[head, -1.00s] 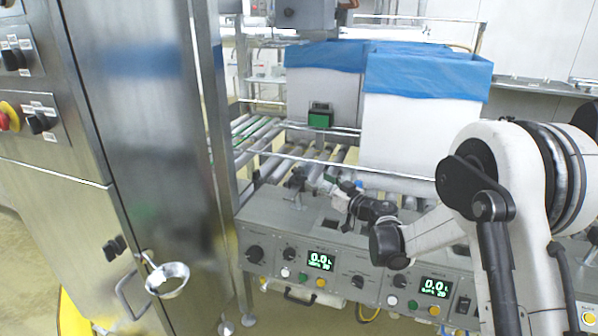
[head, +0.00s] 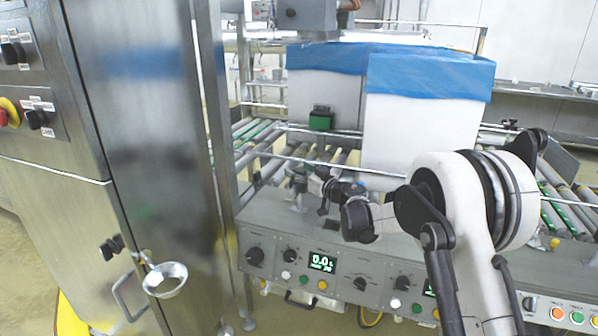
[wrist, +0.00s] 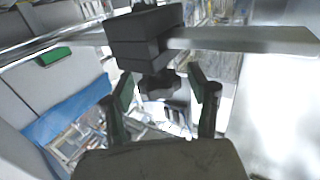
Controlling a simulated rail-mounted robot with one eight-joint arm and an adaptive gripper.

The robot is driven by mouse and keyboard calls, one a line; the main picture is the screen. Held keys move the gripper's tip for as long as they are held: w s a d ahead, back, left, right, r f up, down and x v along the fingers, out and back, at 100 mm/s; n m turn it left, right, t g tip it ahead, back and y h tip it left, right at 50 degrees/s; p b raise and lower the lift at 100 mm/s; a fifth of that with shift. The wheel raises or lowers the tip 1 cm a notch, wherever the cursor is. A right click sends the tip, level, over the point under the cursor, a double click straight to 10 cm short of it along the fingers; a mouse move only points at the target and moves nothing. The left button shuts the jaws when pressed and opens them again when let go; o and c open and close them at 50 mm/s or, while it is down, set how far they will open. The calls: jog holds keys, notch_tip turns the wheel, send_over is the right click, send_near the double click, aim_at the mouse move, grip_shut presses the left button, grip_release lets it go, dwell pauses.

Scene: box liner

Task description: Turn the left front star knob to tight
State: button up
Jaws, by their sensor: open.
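The left front star knob, dark and lobed, shows in the wrist view (wrist: 157,86) below a dark clamp block (wrist: 145,38) on a metal rail. In the head view the small dark knob and its post (head: 299,182) stand at the front rail above the control panel, with little detail visible. My gripper (wrist: 164,98) is open, with one finger on each side of the knob in the wrist view. I cannot tell whether the fingers touch it. In the head view my gripper (head: 318,180) is just right of the knob post, small and partly unclear.
The control panel (head: 275,237) with dials and a display lies below my arm. Two white boxes with blue liners, one in front (head: 405,125) and one behind (head: 322,85), stand over the roller conveyor. A steel cabinet (head: 150,130) stands close on the left.

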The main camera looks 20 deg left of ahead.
jog(key=c, duration=1.3)
jog(key=shift+o, duration=0.2)
jog(key=shift+m+t+h, duration=0.3)
jog(key=shift+t, duration=0.1)
jog(key=m+t+h, duration=0.4)
jog(key=t, duration=0.1)
jog(key=shift+h, duration=0.3)
jog(key=shift+d+m+t+h, duration=0.1)
jog(key=shift+m+t+h, duration=0.55)
jog(key=shift+m+h, duration=0.7)
jog(key=shift+m+t+h, duration=0.65)
jog(key=shift+m+h, duration=0.3)
jog(key=shift+h, duration=0.7)
jog(key=o, duration=1.3)
jog(key=shift+c, duration=0.2)
